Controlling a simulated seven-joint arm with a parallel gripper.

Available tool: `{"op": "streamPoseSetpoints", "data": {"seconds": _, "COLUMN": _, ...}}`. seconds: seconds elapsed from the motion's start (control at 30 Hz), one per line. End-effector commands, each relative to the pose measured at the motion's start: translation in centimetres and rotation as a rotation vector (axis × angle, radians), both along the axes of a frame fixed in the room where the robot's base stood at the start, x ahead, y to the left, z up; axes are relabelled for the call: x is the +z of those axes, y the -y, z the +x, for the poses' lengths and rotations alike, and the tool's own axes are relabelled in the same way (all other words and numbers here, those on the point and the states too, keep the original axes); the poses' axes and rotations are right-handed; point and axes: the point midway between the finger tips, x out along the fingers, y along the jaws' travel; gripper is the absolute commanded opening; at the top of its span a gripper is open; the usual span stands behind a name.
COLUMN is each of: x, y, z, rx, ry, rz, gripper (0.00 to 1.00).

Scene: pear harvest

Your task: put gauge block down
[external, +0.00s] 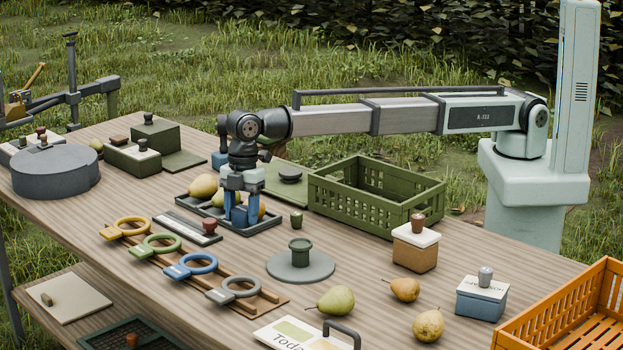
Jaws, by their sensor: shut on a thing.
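My gripper (240,222) points straight down at the front right part of a dark shallow tray (262,229) that holds several pears. Its two blue fingers are shut on a small dark-blue piece (240,214), which I take for the gauge block. The fingers hide most of the block, and I cannot tell whether its underside touches the tray. Yellow-green pears (204,186) lie in the tray to the left of and behind the fingers.
A green crate (375,215) stands right of my gripper. A small green weight (296,219) and a round grey plate with a green knob (300,265) are nearby. Ring gauges (197,265) lie on a wooden rack in front. Loose pears (337,300) and an orange crate (555,305) are at right.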

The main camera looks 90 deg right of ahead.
Motion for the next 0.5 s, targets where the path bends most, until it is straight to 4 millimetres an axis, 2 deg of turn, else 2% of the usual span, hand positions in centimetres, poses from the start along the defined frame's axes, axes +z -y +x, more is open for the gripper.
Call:
{"op": "streamPoseSetpoints", "data": {"seconds": 0.1, "x": -2.1, "y": 0.0, "z": -0.1, "rx": 0.000, "ry": -0.001, "rz": 0.000, "gripper": 0.21}}
{"op": "streamPoseSetpoints", "data": {"seconds": 0.37, "x": -4.1, "y": 0.0, "z": 0.0, "rx": -0.001, "ry": 0.000, "rz": 0.000, "gripper": 0.21}}
{"op": "streamPoseSetpoints", "data": {"seconds": 0.5, "x": -5.8, "y": 0.0, "z": 0.0, "rx": -0.001, "ry": -0.001, "rz": -0.001, "gripper": 0.21}}
